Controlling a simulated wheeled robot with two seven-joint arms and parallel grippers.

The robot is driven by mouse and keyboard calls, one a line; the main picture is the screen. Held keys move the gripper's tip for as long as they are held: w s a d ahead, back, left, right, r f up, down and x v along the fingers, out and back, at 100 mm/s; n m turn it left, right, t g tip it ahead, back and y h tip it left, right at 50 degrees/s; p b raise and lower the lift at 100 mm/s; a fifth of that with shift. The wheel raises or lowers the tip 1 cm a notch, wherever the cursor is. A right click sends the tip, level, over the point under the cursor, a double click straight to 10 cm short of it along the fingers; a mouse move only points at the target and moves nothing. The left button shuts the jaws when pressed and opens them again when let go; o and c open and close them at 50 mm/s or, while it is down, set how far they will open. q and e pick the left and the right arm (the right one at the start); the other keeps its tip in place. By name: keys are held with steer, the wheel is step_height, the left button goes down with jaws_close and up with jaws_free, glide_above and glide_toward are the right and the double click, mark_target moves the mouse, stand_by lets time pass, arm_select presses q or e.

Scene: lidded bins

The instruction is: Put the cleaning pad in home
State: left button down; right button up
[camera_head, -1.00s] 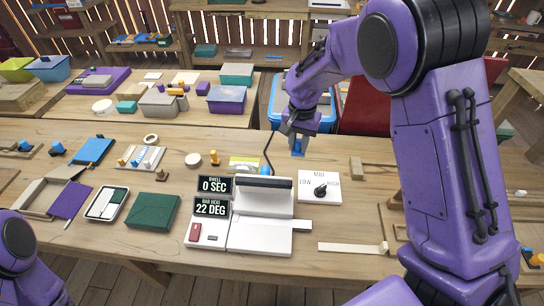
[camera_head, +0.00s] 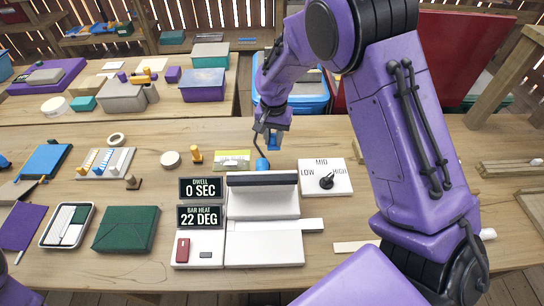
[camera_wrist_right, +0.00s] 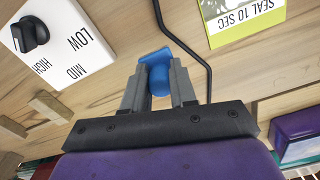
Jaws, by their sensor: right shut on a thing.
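My right gripper (camera_head: 270,132) is shut on a small blue piece (camera_head: 275,142), which may be the cleaning pad; I cannot be sure. It is above the bench's far edge, behind the sealer and the dial plate. In the right wrist view the blue piece (camera_wrist_right: 155,72) sits between the two grey fingers (camera_wrist_right: 160,88) and sticks out past their tips. A second blue thing (camera_head: 262,164) sits by the black cable behind the sealer. I cannot pick out which spot is the home. My left gripper is out of view.
A white sealer (camera_head: 264,242) with displays stands at the front middle. A dial plate (camera_head: 325,176) is right of it, and a yellow-green card (camera_head: 232,160) lies behind it. A green box (camera_head: 126,229) is at the left. A blue bin (camera_head: 305,95) stands beyond the bench.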

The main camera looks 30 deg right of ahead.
mark_target(274, 144)
step_height(274, 144, down, 6)
steer(key=shift+s+r, duration=0.1)
steer(key=shift+r, duration=0.05)
steer(key=shift+f, duration=0.4)
steer(key=shift+f, duration=0.1)
steer(key=o, duration=0.9)
steer(key=shift+o, duration=0.2)
step_height(274, 144, up, 12)
steer(key=shift+r, duration=0.2)
